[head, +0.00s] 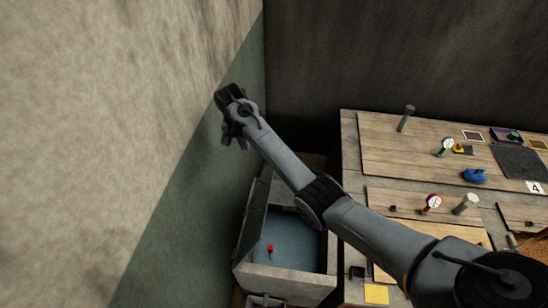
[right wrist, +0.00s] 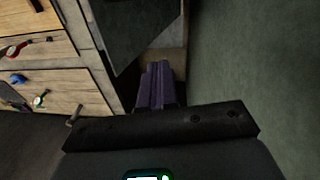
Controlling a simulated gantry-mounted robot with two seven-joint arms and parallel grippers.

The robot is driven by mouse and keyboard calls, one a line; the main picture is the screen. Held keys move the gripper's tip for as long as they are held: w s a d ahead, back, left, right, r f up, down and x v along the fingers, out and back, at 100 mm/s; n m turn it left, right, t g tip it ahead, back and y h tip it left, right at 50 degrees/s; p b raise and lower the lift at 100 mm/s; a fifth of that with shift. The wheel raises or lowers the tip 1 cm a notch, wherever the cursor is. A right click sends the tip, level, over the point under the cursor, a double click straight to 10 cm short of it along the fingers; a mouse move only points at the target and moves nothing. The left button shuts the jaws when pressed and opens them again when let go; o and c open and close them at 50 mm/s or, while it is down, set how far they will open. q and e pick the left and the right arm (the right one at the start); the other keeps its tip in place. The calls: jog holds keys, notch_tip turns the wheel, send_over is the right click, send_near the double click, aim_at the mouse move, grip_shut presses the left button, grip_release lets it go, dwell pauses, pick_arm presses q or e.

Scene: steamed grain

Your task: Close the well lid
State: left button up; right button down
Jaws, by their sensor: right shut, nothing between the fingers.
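The well (head: 285,285) is a pale box with blue-grey water inside, below the middle of the head view. Its lid (head: 251,222) stands open, tilted up along the left side near the wall. A dark flat panel in the right wrist view (right wrist: 135,30) appears to be the lid. My right gripper (head: 242,143) is high beside the left wall, beyond the well and apart from the lid. Its purple fingers are shut and empty, and they also show in the right wrist view (right wrist: 157,82). My left gripper is not in view.
A small red object (head: 270,248) is in the well. The wall (head: 185,220) is close on the left. A wooden worktop (head: 400,160) with several dials, posts and small items stands to the right, partly behind my right arm.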

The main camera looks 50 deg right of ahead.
notch_tip(320, 180, up, 2)
jog(key=s+m+g, duration=0.1)
jog(key=s+g, duration=0.1)
jog(key=p, duration=0.5)
send_over(270, 175)
jog(key=f, duration=0.7)
jog(key=a+f, duration=0.1)
jog(key=f, duration=0.2)
jog(key=shift+w+f, duration=0.2)
jog(key=shift+w, duration=0.2)
jog(key=shift+d+f, duration=0.1)
